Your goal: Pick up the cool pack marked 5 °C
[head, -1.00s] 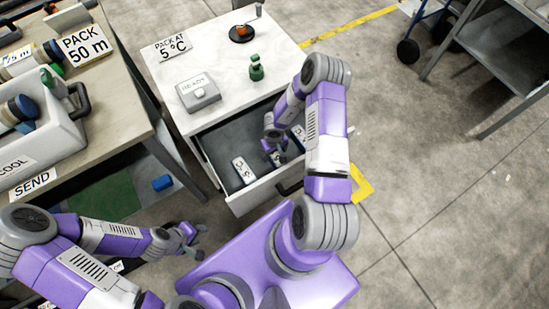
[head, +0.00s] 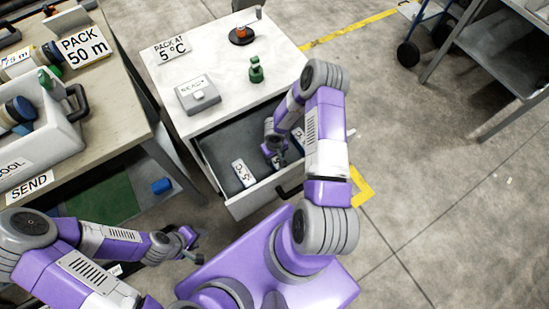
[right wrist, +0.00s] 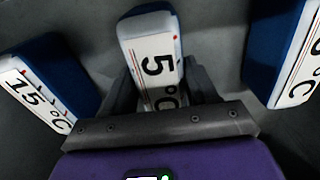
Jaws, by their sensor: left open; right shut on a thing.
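The cool pack marked 5 °C (right wrist: 157,58) is white-faced with blue sides. It shows in the right wrist view between the fingers of my right gripper (right wrist: 160,88), which is shut on it. In the head view my right gripper (head: 273,150) is down inside the open drawer (head: 225,140) and largely covers this pack. A pack marked 15 °C (right wrist: 36,92) lies to its left in the wrist view. Another pack (right wrist: 292,60) lies to its right, its marking partly cut off. My left gripper (head: 188,238) is open and empty, low at the left, away from the drawer.
The white cabinet top (head: 225,60) holds a grey box marked READY (head: 198,94), a green bottle-like object (head: 256,70) and a "PACK AT 5 °C" sign (head: 171,50). A workbench (head: 125,100) with a white bin (head: 40,140) stands left.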

